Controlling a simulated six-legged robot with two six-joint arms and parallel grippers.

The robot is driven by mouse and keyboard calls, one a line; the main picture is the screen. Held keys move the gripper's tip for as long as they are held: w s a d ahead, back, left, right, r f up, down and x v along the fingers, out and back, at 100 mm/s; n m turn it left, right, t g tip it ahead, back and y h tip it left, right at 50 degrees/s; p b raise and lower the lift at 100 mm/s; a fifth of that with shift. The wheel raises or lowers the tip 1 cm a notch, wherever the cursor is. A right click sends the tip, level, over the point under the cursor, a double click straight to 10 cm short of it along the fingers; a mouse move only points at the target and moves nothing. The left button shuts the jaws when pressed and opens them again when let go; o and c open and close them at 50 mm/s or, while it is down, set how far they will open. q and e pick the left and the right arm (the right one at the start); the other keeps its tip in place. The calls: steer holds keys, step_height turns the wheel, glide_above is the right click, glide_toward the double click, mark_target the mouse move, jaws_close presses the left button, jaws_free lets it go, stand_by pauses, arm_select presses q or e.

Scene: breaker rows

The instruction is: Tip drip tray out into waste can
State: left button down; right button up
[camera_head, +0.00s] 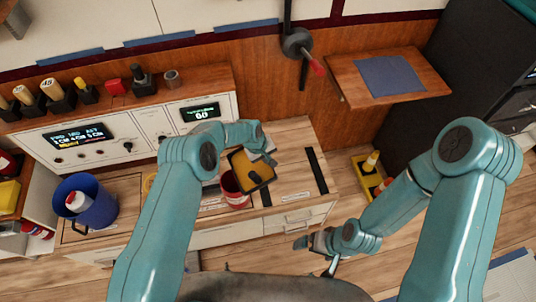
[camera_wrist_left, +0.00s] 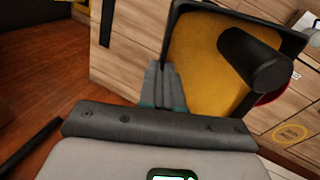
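The drip tray (camera_head: 238,162) has a black rim and a yellow inside, with a dark cylinder (camera_head: 254,178) against it. My left gripper (camera_head: 268,158) is shut on the tray's edge; its fingers (camera_wrist_left: 166,88) meet the rim in the left wrist view, where the tray (camera_wrist_left: 205,60) and the cylinder (camera_wrist_left: 252,60) also show. The tray is tilted and held above the counter, partly over a red can (camera_head: 236,199), likely the waste can. The tray hides part of the can's mouth. My right gripper (camera_head: 312,242) is low in front of the counter, with its finger gap unclear.
A blue bin (camera_head: 95,212) with a white item inside stands at the left of the counter. Dark strips (camera_head: 316,170) lie on the counter's right part. A wooden shelf (camera_head: 345,78) with a blue mat projects at upper right.

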arm_select(q)
steer(key=shift+s+a+r+t+h+p, duration=0.1)
steer(key=shift+a+r+t+h+p, duration=0.15)
steer(key=shift+r+p, duration=0.3)
steer(key=shift+a+r+t+h+p, duration=0.15)
steer(key=shift+r+h+p, duration=0.25)
steer(key=shift+p, duration=0.25)
steer(key=shift+s+a+r+t+h, duration=0.3)
steer(key=shift+a+r+h, duration=0.15)
steer(key=shift+h, duration=0.2)
steer(key=b, duration=0.3)
steer(key=shift+s+a+h, duration=0.1)
steer(key=shift+a+h, duration=0.15)
steer(key=shift+h, duration=0.05)
steer(key=b, duration=0.2)
steer(key=a+r+t+h+b, duration=0.1)
steer(key=b, duration=0.1)
steer(key=shift+s+b, duration=0.25)
steer(key=shift+b, duration=0.15)
steer(key=s+a+r+t+h+b, duration=0.1)
steer(key=a+h+b, duration=0.3)
steer(key=b, duration=0.5)
steer(key=s+a+t+h+b, duration=0.3)
steer(key=a+h+b, duration=0.2)
steer(key=b, duration=0.4)
steer(key=shift+s+a+r, duration=0.15)
steer(key=shift+s+r, duration=0.25)
arm_select(e)
step_height(320, 180, down, 23)
steer(key=shift+r, duration=0.15)
